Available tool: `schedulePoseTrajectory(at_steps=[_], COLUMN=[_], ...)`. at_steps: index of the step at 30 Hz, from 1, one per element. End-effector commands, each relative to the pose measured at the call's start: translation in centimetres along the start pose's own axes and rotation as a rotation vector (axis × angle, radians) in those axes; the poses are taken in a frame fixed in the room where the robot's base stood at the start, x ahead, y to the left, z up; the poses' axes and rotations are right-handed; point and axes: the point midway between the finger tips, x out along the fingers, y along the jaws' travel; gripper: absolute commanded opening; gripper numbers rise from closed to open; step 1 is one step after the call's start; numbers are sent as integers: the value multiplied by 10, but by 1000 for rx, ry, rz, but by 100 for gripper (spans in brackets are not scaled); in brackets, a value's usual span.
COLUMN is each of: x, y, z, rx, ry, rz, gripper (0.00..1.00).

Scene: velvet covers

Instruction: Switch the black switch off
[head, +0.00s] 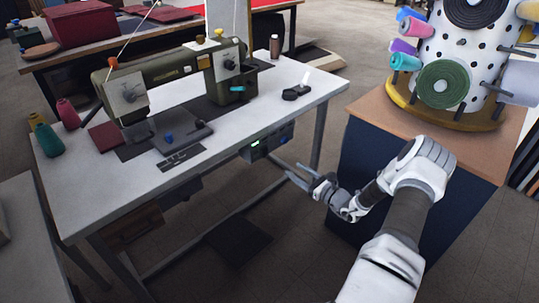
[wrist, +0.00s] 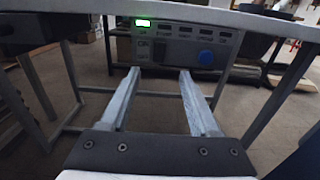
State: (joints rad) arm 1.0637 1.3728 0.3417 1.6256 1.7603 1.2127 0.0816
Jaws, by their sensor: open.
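A grey control box (head: 266,142) hangs under the front right edge of the sewing table. In the wrist view the control box (wrist: 222,54) faces me, with a lit green display (wrist: 143,23) at its upper left and a blue round knob (wrist: 206,57) at its right. A small dark switch (wrist: 159,51) appears below the display, beside a pale labelled plate; its on or off position is too small to tell. My gripper (wrist: 159,72) is open and empty, its fingers pointing at the box, apparently short of it. In the head view my gripper (head: 298,176) is low, right of the box.
The white sewing table (head: 300,110) carries a green sewing machine (head: 180,75) and thread cones. Its metal legs (head: 318,138) stand near my gripper. A wooden-topped cabinet (head: 400,125) with a thread stand (head: 465,60) is at the right. Floor is open between table and cabinet.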

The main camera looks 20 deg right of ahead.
Motion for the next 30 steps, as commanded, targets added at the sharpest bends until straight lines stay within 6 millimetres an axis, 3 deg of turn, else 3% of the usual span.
schedulePoseTrajectory(at_steps=[6, 15, 21, 30], x=[51, 111, 134, 139], y=[2, 2, 1, 1], z=[-2, -2, -1, 0], rx=[-1, -3, -2, 0], ry=[-1, -1, 0, 1], rz=[5, 4, 3, 2], gripper=[62, 62, 62, 62])
